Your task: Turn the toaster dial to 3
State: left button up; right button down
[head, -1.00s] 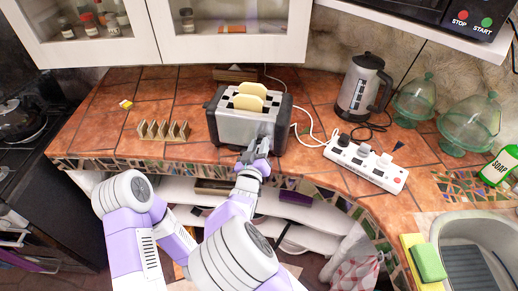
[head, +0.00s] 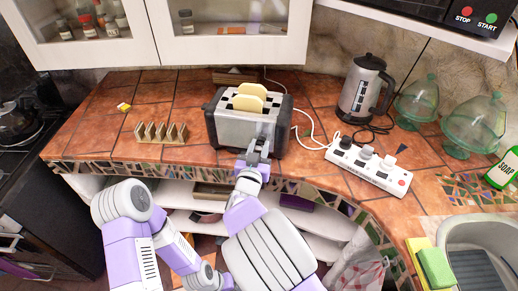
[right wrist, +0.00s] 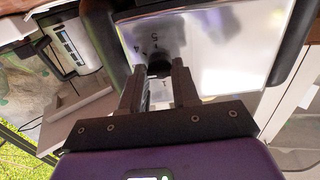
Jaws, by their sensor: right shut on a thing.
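The silver and black toaster (head: 234,127) stands on the tiled counter with two slices of bread (head: 249,103) in its slots. My right gripper (head: 260,148) is at the lower right of the toaster's front face. In the right wrist view, the gripper (right wrist: 158,78) is shut on the dark dial (right wrist: 159,65), with a finger on either side. Numbers including 4 and 5 show on the face around the dial. The fingers hide part of the dial and scale, so I cannot tell its setting. My left gripper is not in view.
A toast rack (head: 162,133) stands left of the toaster. A white power strip (head: 368,166), a kettle (head: 361,92) and glass domes (head: 474,124) are to the right. The toaster's white cord (head: 312,137) lies on the counter. Open shelves (head: 300,222) are below the counter edge.

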jog(key=c, duration=0.8)
grip_release()
jog(key=p+v, duration=0.1)
jog(key=v, duration=0.6)
jog(key=shift+s, duration=0.35)
